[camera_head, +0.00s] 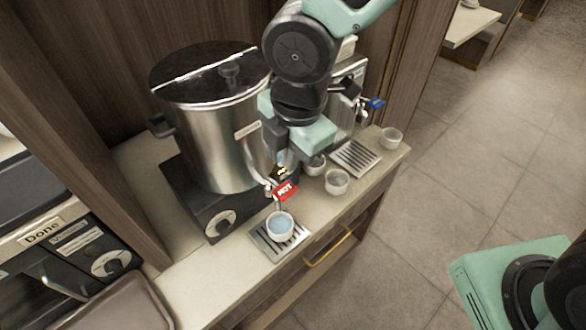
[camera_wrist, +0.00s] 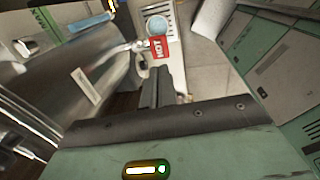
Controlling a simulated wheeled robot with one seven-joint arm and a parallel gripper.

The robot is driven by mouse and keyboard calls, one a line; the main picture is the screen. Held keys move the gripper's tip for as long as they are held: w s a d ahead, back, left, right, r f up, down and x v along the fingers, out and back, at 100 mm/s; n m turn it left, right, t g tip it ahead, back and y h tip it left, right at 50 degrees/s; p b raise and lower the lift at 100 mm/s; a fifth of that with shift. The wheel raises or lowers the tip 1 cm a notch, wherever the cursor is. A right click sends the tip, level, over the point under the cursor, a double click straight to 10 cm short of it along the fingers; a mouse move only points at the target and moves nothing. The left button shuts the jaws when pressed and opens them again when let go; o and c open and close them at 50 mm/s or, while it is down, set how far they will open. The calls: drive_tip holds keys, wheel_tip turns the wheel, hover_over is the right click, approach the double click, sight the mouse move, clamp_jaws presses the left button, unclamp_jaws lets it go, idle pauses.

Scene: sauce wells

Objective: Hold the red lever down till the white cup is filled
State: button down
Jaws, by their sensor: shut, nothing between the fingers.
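The red lever (camera_head: 286,190), marked HOT, sits at the tap on the front of the large steel pot. It also shows in the wrist view (camera_wrist: 158,48). The white cup (camera_head: 280,227) stands upright on a drip tray under this tap. Pale blue liquid shows inside it, spread wide below the rim; the exact level is hard to tell. The cup also shows in the wrist view (camera_wrist: 157,25). My gripper (camera_wrist: 158,72) is shut and empty, its fingertips right by the red lever. I cannot tell whether they touch it.
The steel pot (camera_head: 205,140) stands on a black heater left of my gripper. A second dispenser with a blue lever (camera_head: 376,103) is behind to the right. Spare cups stand on the counter, one here (camera_head: 337,181) and one near the right edge (camera_head: 391,138). A brown tray (camera_head: 120,305) is front left.

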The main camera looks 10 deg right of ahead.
wheel_tip(320, 180, up, 6)
drive_tip(key=shift+s+f, duration=0.1)
idle(0.5)
drive_tip(key=s+d+f+m+b, duration=0.4)
drive_tip(key=s+f+m+b, duration=0.1)
drive_tip(key=f+m+b, duration=0.2)
drive_tip(key=s+d+f+m+g+b, duration=0.1)
drive_tip(key=s+d+f+m+b, duration=0.4)
drive_tip(key=m, duration=0.5)
wheel_tip(320, 180, down, 4)
drive_tip(key=shift+s+d+r+b, duration=0.1)
drive_tip(key=shift+s+d+b, duration=0.15)
drive_tip(key=shift+s+b, duration=0.7)
drive_tip(key=shift+w, duration=0.25)
